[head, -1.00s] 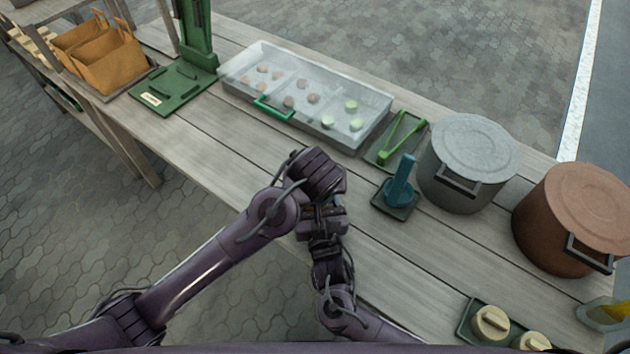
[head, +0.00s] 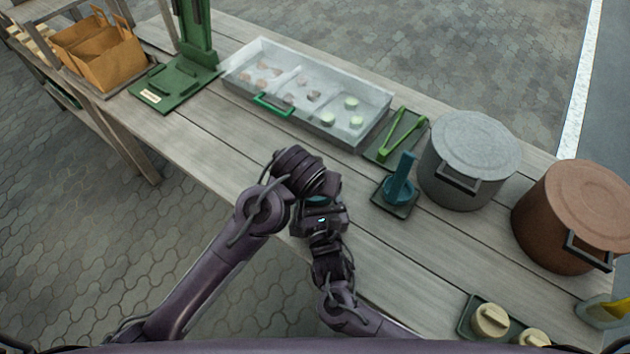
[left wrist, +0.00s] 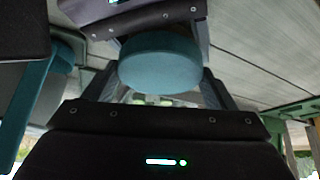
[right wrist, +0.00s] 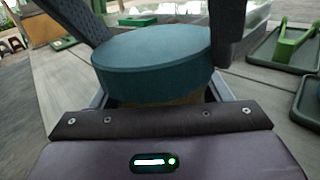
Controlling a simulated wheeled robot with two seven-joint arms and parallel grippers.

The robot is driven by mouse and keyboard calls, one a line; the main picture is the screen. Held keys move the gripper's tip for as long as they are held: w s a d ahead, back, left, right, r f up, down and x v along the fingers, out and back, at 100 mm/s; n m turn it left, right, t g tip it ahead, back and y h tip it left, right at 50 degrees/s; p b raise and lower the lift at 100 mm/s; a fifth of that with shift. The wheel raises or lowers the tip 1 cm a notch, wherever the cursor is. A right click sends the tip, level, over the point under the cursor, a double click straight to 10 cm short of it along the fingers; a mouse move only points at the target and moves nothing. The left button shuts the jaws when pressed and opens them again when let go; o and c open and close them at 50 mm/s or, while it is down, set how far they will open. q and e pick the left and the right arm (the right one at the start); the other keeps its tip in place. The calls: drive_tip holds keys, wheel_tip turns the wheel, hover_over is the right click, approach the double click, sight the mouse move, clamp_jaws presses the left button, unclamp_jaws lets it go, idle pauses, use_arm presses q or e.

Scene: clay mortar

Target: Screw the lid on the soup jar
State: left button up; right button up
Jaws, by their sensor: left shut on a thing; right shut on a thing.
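The teal lid (right wrist: 152,55) sits over the tan soup jar (right wrist: 190,98) in the right wrist view. The lid also shows in the left wrist view (left wrist: 160,65), and a sliver of it in the head view (head: 318,201). My left gripper (right wrist: 160,30) is shut on the lid, with a dark finger at each side of it. My right gripper (right wrist: 160,97) is shut on the jar below the lid. The lid looks level on the jar; whether it is threaded tight cannot be told. Most of the jar is hidden by the lid and grippers.
A teal tool (head: 400,180) stands on a small tray, with green tongs (head: 400,135) behind. A clear-covered case (head: 310,75), a grey pot (head: 468,165) and a copper pot (head: 570,220) stand on the table. Cream containers (head: 490,320) sit at the front right. The middle planks are clear.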

use_arm(q)
drive_tip(key=m, duration=0.1)
drive_tip(key=m+h, duration=0.1)
drive_tip(key=shift+d+r+m, duration=0.1)
drive_tip(key=shift+r+m, duration=0.15)
drive_tip(key=shift+m, duration=0.05)
drive_tip(key=shift+a+f+m+g+h, duration=0.2)
drive_tip(key=shift+m+g+h, duration=0.15)
drive_tip(key=shift+m, duration=0.35)
drive_tip(key=o, duration=0.9)
drive_tip(key=shift+o, duration=0.2)
drive_tip(key=shift+a+r, duration=0.1)
drive_tip(key=shift+r, duration=2.1)
drive_tip(key=shift+c, duration=0.3)
